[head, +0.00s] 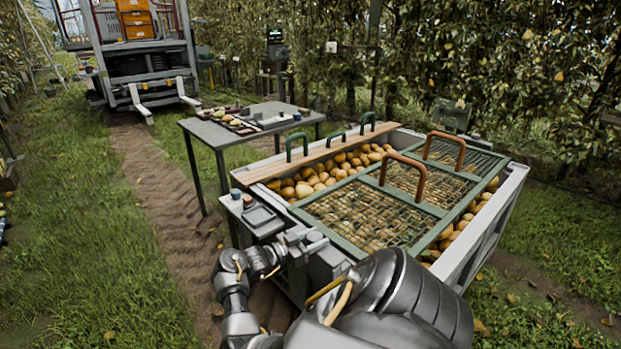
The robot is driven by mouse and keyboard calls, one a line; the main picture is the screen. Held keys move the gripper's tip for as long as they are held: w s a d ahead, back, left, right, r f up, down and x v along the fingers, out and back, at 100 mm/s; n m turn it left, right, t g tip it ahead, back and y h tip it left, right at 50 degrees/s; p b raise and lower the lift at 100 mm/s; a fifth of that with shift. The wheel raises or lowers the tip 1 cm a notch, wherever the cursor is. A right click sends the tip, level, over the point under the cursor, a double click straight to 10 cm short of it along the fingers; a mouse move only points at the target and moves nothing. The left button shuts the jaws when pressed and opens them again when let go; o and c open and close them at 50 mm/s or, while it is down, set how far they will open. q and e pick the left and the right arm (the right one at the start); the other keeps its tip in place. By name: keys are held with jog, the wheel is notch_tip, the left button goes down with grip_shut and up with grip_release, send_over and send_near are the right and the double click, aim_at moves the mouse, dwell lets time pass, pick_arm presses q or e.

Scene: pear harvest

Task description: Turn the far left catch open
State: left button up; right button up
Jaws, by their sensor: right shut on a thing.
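A large grey bin (487,237) full of yellow-brown pears (325,176) stands in the middle. A green mesh lid (420,249) with two brown handles lies over part of the pears. My right gripper (309,239) is at the bin's near left side, below the lid's left corner. It is shut on a small grey part there, largely hidden by the gripper. I cannot tell whether this part is a catch. The far left catch cannot be made out clearly. My left gripper is not in view.
A wooden board (260,173) with green handles lies across the bin's left part. A small tray (261,219) sits at its near left corner. A grey table (192,127) with small items stands behind. Grass on the left is free.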

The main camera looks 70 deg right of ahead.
aim_at(307, 242)
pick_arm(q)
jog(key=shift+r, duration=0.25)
pick_arm(e)
jog(key=shift+r, duration=0.1)
jog(key=o, duration=1.4)
jog(key=shift+s+d, duration=0.1)
jog(key=shift+w+a, duration=0.4)
jog(key=shift+a, duration=0.1)
jog(key=v, duration=0.5)
jog(key=shift+d+b, duration=0.1)
jog(key=shift+b, duration=0.2)
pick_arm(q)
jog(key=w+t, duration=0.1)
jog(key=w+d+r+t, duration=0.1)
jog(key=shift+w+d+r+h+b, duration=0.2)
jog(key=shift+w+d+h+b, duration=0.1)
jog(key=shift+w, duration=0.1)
pick_arm(e)
jog(key=v, duration=0.5)
